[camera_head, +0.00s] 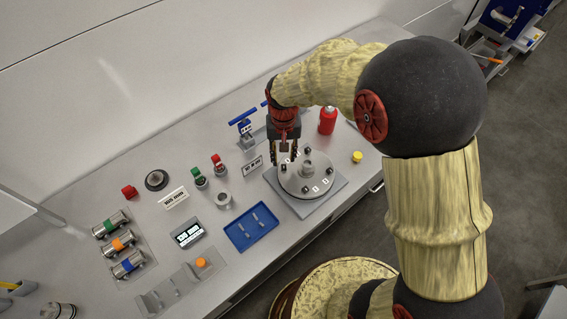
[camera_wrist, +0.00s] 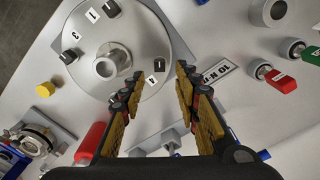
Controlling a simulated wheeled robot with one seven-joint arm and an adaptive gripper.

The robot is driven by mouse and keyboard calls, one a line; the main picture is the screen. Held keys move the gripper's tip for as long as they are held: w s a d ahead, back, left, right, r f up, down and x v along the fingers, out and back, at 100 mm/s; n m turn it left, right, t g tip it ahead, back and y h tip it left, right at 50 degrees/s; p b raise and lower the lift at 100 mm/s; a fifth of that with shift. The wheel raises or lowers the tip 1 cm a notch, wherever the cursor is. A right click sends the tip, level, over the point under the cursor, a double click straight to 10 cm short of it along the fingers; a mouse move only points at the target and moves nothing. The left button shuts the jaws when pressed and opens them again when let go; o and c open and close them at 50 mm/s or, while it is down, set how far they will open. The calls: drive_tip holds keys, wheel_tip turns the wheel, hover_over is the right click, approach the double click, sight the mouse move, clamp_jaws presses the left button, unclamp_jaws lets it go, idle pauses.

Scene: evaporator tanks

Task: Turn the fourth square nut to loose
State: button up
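The round grey flange disc (camera_head: 292,186) sits on a square grey base and has a raised central pipe stub. Dark square nuts stand around its rim beside white number labels. In the wrist view, the nut nearest my fingers (camera_wrist: 160,65) is dark, next to the label "4" (camera_wrist: 152,80). My gripper (camera_wrist: 160,71) is open, with one yellow-black finger on each side of that nut in the picture. Contact and height above the nut cannot be told. In the head view my gripper (camera_head: 283,157) points down over the disc's upper-left rim. Two other nuts (camera_wrist: 68,57) (camera_wrist: 112,8) show near labels "3" and "1".
A red bottle (camera_head: 327,121) and a yellow cap (camera_head: 357,157) stand beside the disc. A "10 N m" sign (camera_wrist: 216,72), red and green plug-like parts and a blue tray (camera_head: 238,239) lie to the left. A blue-handled valve (camera_head: 243,126) is behind.

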sight(284, 166)
drive_tip(key=shift+f, duration=2.4)
drive_tip(key=c, duration=0.3)
drive_tip(key=c, duration=0.4)
clamp_jaws()
